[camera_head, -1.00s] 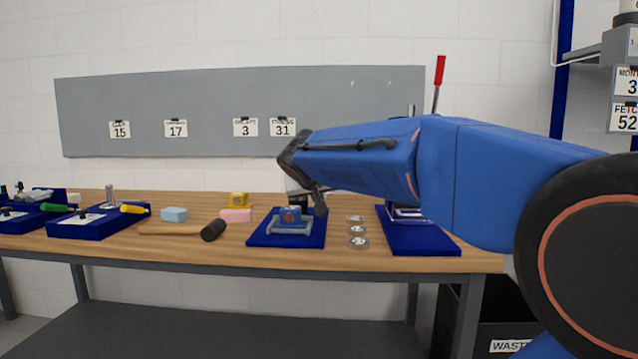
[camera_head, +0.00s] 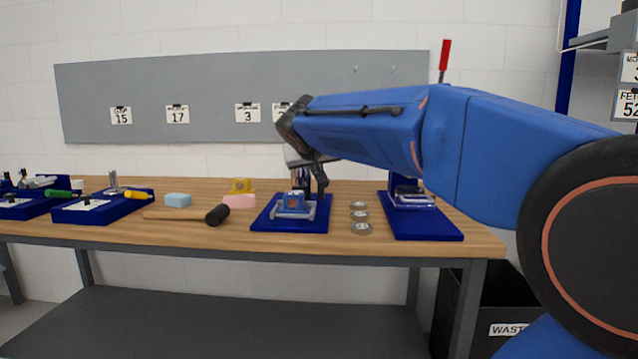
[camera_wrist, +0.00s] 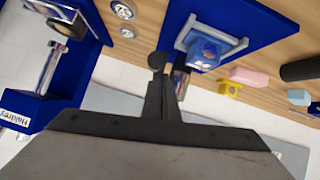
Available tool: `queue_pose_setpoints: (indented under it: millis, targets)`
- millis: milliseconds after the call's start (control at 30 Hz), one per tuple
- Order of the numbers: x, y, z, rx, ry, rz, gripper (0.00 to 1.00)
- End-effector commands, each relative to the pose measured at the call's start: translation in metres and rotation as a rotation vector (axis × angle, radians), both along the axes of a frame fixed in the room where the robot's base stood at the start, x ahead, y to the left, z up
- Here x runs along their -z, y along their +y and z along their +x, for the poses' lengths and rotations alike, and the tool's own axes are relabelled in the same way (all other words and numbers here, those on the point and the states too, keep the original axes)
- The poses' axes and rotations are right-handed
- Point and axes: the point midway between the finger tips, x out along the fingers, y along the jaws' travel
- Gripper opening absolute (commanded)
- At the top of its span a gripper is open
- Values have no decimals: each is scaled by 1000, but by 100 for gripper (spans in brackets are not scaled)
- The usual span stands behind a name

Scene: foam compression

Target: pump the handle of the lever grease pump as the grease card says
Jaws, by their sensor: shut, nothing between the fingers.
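A device on a blue base (camera_head: 425,224) stands at the right end of the bench, with an upright lever and a red handle (camera_head: 444,60) above it. My arm hides part of it, and I cannot be sure it is the lever grease pump. A blue housing and shiny column (camera_wrist: 48,68) show at left in the wrist view. A card reading 3 (camera_head: 248,113) hangs on the grey board; its heading is too blurred to read. My gripper (camera_head: 321,182) is shut and empty, above the middle blue fixture (camera_head: 292,206), left of the red handle and clear of it.
Several round tins (camera_head: 361,228) lie between the two blue bases. A mallet (camera_head: 217,215), a pink block (camera_head: 239,201) and a light blue block (camera_head: 178,200) lie further left. More blue fixtures (camera_head: 101,206) stand at the far left. A waste bin (camera_head: 508,310) is below right.

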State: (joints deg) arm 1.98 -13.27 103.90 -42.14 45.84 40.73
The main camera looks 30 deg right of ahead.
Motion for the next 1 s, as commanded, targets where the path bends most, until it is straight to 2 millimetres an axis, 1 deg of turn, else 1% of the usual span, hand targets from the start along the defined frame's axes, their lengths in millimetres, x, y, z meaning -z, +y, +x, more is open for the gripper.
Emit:
queue_pose_setpoints:
  millis: [33, 200, 433, 633, 1000]
  targets:
    - [-4, 8, -9, -5, -3, 0, 0]
    - [-14, 25, -34, -5, -6, -2, 0]
    - [-24, 45, -60, -4, -7, -3, 0]
    - [-27, 52, -70, -3, -7, -3, 0]
    - [-28, 53, -72, -2, -7, -3, 0]
